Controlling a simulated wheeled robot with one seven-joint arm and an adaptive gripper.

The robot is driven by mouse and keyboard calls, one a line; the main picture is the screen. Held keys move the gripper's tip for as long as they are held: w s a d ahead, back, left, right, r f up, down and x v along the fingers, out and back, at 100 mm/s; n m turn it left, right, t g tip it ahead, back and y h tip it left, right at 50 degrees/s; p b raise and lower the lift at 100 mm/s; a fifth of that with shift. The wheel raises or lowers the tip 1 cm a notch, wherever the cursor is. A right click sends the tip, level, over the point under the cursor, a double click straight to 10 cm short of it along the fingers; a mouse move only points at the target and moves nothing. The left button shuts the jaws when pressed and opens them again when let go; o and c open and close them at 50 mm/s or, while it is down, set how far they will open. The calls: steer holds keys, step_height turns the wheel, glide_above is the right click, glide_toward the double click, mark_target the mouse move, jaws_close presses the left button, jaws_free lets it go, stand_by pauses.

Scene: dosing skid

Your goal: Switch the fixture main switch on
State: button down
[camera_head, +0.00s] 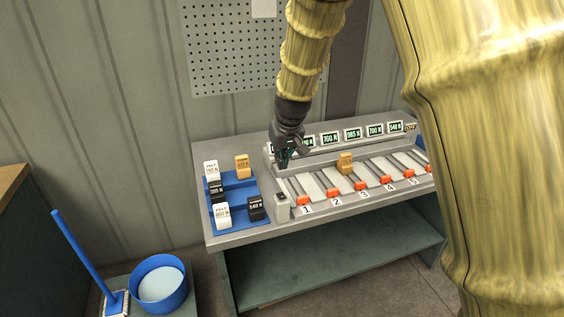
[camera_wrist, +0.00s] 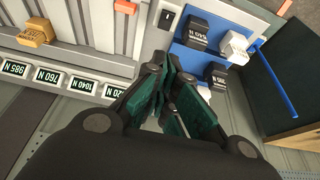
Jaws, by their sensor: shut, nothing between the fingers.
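The fixture (camera_head: 325,201) is a grey bench unit with numbered lanes, orange tabs and a row of lit displays. The likely main switch (camera_head: 282,198) is a small pale box with a dark rocker at its front left corner. It also shows at the top of the wrist view (camera_wrist: 167,18); which way the rocker is tipped is too small to tell. My gripper (camera_head: 284,163) is above the fixture's back left part, behind the switch and apart from it. In the wrist view its dark green fingers (camera_wrist: 166,78) are together and empty.
A blue tray (camera_head: 234,184) with several labelled blocks lies left of the switch. An orange block (camera_head: 346,163) sits on the fixture. A pegboard (camera_head: 235,45) hangs behind. A blue bucket (camera_head: 160,284) and a brush (camera_head: 80,255) stand at lower left.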

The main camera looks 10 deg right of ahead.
steer(key=p, duration=0.2)
glide_above(282, 196)
steer(key=w, duration=0.2)
steer(key=f, duration=0.7)
steer(key=shift+s+a+f, duration=0.1)
steer(key=shift+a, duration=0.2)
steer(key=shift+s+f, duration=0.15)
steer(key=shift+f, duration=0.35)
steer(key=shift+s+f, duration=0.15)
steer(key=shift+f, duration=0.35)
steer(key=shift+s+f+p, duration=0.2)
steer(key=shift+f, duration=0.3)
steer(key=shift+s+f+p, duration=0.2)
steer(key=shift+f, duration=0.3)
steer(key=shift+s+d+f+b, duration=0.15)
steer(key=shift+d+b, duration=0.1)
steer(key=shift+b, duration=0.15)
